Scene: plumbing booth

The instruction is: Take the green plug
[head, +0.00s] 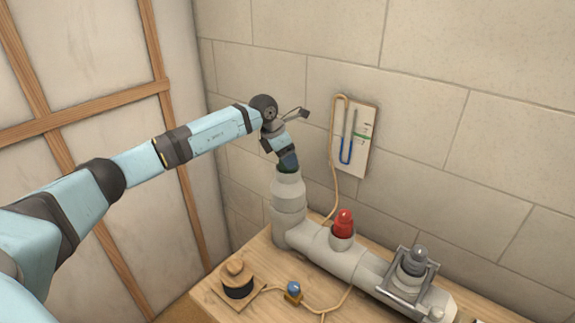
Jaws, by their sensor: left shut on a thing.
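The green plug (287,170) shows as a dark green band at the top mouth of the upright grey pipe (287,190), at the left end of the pipe run. My left gripper (289,161) points down over this mouth and is shut on the plug, hiding most of it. I cannot tell how deep the plug sits in the pipe. My right gripper is out of view.
A red plug (344,223) stands in a short branch, and a grey fitting with a metal frame (413,265) sits further right. A wall gauge (353,135) has a hose down to the bench. A round-knobbed black piece (237,280) and a blue-topped piece (293,288) stand in front.

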